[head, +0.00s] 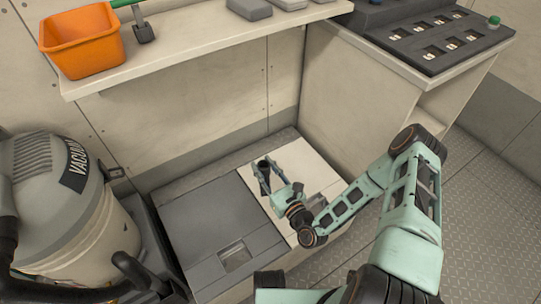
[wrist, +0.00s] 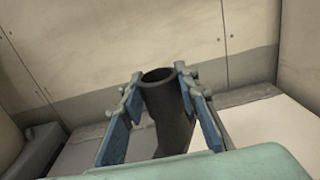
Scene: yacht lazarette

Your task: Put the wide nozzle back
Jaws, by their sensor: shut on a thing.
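My gripper (head: 261,178) is shut on a dark, round, hollow tube end (wrist: 172,110), which appears to be the wide nozzle. In the wrist view the two blue-padded fingers of my gripper (wrist: 157,92) stand on either side of it, and its open mouth faces up. In the head view only a small dark part of the nozzle (head: 263,162) shows between the fingertips, over or close to the white panel (head: 315,168). I cannot tell whether it touches the panel. The nozzle's lower end is hidden in both views.
A grey lid with a recessed handle (head: 222,228) lies left of the white panel. A vacuum (head: 80,215) with a black hose (head: 70,293) stands at the left. Above are a shelf (head: 205,52) with an orange bin (head: 83,45) and a switch console (head: 430,35). Grey floor (head: 480,190) is clear at right.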

